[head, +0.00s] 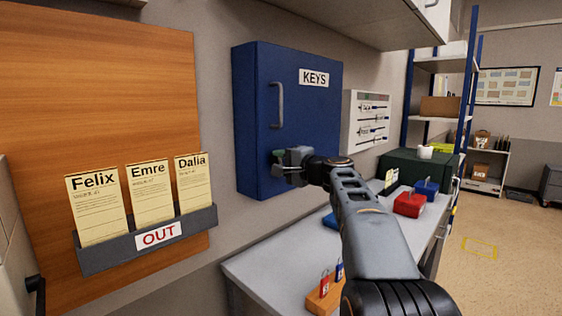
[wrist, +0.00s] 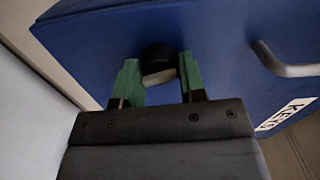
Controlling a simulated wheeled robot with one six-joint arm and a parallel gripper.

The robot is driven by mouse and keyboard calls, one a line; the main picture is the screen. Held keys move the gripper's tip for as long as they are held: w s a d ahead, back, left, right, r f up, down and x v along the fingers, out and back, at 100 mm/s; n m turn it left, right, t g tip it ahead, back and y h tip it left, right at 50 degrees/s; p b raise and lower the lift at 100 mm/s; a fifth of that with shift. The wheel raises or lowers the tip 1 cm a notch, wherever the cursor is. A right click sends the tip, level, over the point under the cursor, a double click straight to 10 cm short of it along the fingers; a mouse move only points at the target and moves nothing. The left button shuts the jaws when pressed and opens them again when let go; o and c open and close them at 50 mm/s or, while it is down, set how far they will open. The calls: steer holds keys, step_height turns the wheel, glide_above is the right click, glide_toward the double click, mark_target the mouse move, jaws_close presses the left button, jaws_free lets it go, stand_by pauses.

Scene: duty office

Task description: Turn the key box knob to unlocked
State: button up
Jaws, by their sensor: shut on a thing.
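The blue key box (head: 287,115) hangs on the wall with its door shut. It has a grey bar handle and a KEYS label (head: 314,77). My gripper (head: 282,160) is at the lower part of the door, below the handle. In the wrist view, my gripper (wrist: 160,82) has its green fingers on either side of the knob (wrist: 157,57), shut on it. The knob is dark and round with a pale part between the fingers. Any lock markings around it cannot be made out.
A wooden board (head: 95,110) with name cards and an OUT tray (head: 150,240) is at the left. Below the box is a counter (head: 275,268) with padlocks on a wooden block (head: 325,295) and a red box (head: 409,204). A wall cabinet hangs above.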

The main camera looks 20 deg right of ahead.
steer(key=shift+m+p, duration=0.4)
steer(key=shift+m, duration=1.4)
steer(key=o, duration=0.9)
steer(key=b+v, duration=0.2)
steer(key=v, duration=1.1)
steer(key=shift+s, duration=0.4)
steer(key=shift+f, duration=0.1)
